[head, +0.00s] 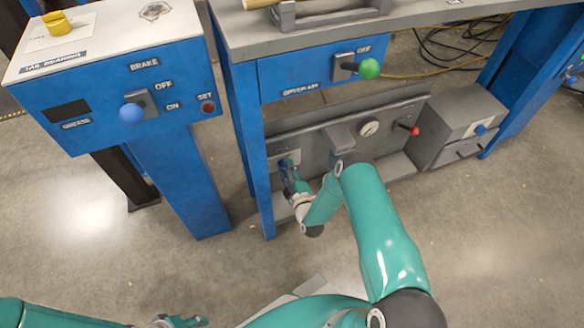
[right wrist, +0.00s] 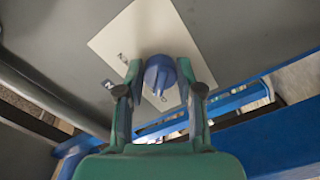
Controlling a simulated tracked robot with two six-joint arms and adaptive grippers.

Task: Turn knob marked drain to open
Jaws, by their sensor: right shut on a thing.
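A small blue knob (right wrist: 158,76) sits on a pale plate (right wrist: 130,38) on a grey panel. Its raised grip shows between the fingers of my right gripper (right wrist: 160,82), which is shut on it. The plate has small dark marks around the knob, too small to read. In the head view my right gripper (head: 288,172) reaches the left end of the low grey panel (head: 310,145) under the bench, and the knob is mostly hidden there. I cannot read a drain label. My left gripper (head: 182,322) shows only partly at the bottom edge, away from everything.
On the panel are a gauge (head: 368,128) and a red-tipped lever (head: 410,129). A grey box (head: 465,115) stands to the right. The bench leg (head: 256,165) is close left of my right gripper. A blue stand (head: 165,100) is further left. Open floor lies in front.

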